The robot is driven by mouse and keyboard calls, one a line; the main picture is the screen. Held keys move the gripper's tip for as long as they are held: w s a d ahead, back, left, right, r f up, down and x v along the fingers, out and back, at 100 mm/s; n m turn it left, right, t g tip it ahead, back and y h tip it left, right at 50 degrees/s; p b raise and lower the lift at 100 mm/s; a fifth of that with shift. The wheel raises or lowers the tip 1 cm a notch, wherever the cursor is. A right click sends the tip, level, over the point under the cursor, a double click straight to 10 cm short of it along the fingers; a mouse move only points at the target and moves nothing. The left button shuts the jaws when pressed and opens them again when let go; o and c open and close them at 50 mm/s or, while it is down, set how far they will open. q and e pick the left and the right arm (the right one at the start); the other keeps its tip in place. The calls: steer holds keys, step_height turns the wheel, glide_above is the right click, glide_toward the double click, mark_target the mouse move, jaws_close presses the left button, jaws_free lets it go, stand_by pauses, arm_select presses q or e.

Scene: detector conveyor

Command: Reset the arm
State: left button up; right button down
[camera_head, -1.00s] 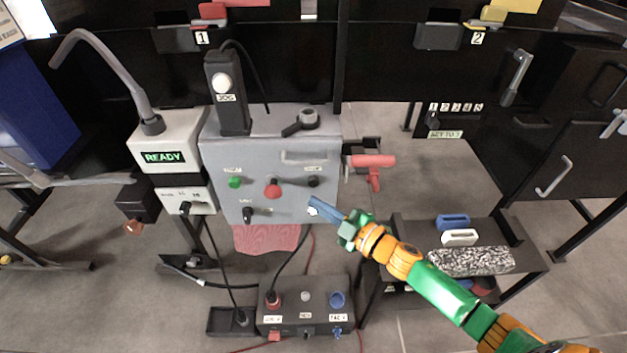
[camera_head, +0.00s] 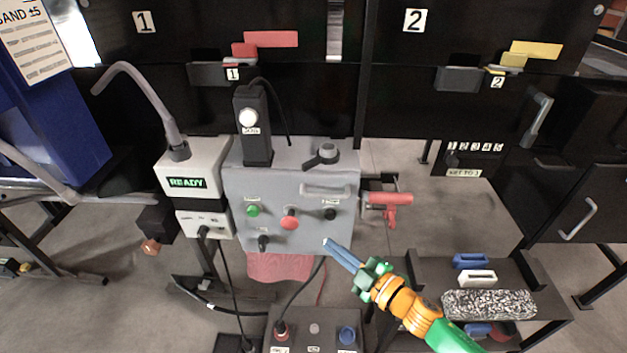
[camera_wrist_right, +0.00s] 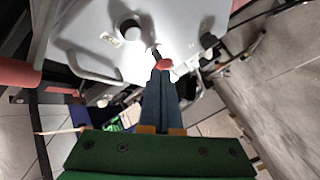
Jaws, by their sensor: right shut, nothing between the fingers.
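My right arm comes in from the lower right in the head view. Its gripper (camera_head: 342,254) is shut and empty, with the blue-grey fingers together, in front of the lower right of the grey control panel (camera_head: 240,222). In the right wrist view the closed fingers (camera_wrist_right: 161,85) point toward the panel, with the red button (camera_wrist_right: 163,64) just beyond their tips. I cannot tell if they touch anything. In the head view the panel carries a green button (camera_head: 253,211), a red button (camera_head: 289,219) and a black knob (camera_head: 330,214). My left gripper is not in view.
A box with a lit READY display (camera_head: 187,183) stands left of the panel. A red-handled tool (camera_head: 390,198) hangs right of it. A black shelf (camera_head: 428,268) at the right holds blue and white pieces and a speckled block (camera_head: 489,304). A socket box (camera_head: 315,335) stands below.

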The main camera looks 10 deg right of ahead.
steer(key=s+d+f+m+g+h, duration=0.2)
steer(key=s+d+f+m+h, duration=0.15)
steer(key=f, duration=0.55)
steer(key=s+d+f+m+g+h, duration=0.25)
steer(key=s+f, duration=0.25)
steer(key=f, duration=0.3)
steer(key=s+d+f+m+g+h, duration=0.25)
steer(key=s+f, duration=0.25)
steer(key=f, duration=0.4)
steer(key=s+a+f+m+g, duration=0.2)
steer(key=s+f+g, duration=0.1)
steer(key=s, duration=0.8)
steer(key=s+a+f+m+g, duration=0.2)
steer(key=s+f, duration=0.4)
steer(key=s, duration=0.6)
steer(key=shift+s+f+m+g, duration=0.3)
steer(key=shift+m+g, duration=0.15)
steer(key=shift+g, duration=0.45)
